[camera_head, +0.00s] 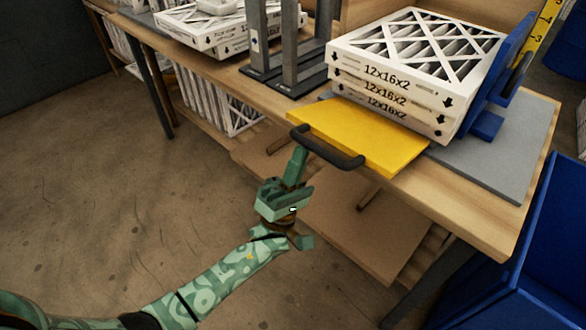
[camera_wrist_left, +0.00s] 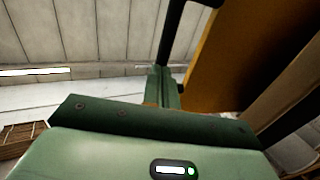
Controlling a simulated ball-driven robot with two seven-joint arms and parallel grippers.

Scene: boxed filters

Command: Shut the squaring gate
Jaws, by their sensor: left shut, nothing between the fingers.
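The squaring gate is a yellow panel (camera_head: 362,137) with a black bar handle (camera_head: 328,150) along its near edge. It lies folded down, nearly flat, in front of a stack of boxed filters (camera_head: 405,75) marked 12x16x2. My left gripper (camera_head: 298,152) is shut and empty, its fingers pointing up at the left end of the handle. I cannot tell whether they touch it. In the left wrist view the shut fingers (camera_wrist_left: 164,75) are below the dark handle (camera_wrist_left: 172,30), with the yellow panel (camera_wrist_left: 225,55) to the right. My right gripper is not in view.
A blue upright plate (camera_head: 497,75) stands at the stack's right, on a grey base (camera_head: 500,155). Grey posts (camera_head: 290,45) stand left of the stack. More filters (camera_head: 205,28) lie at the back left. A blue bin (camera_head: 545,250) is at the right. Floor is open at left.

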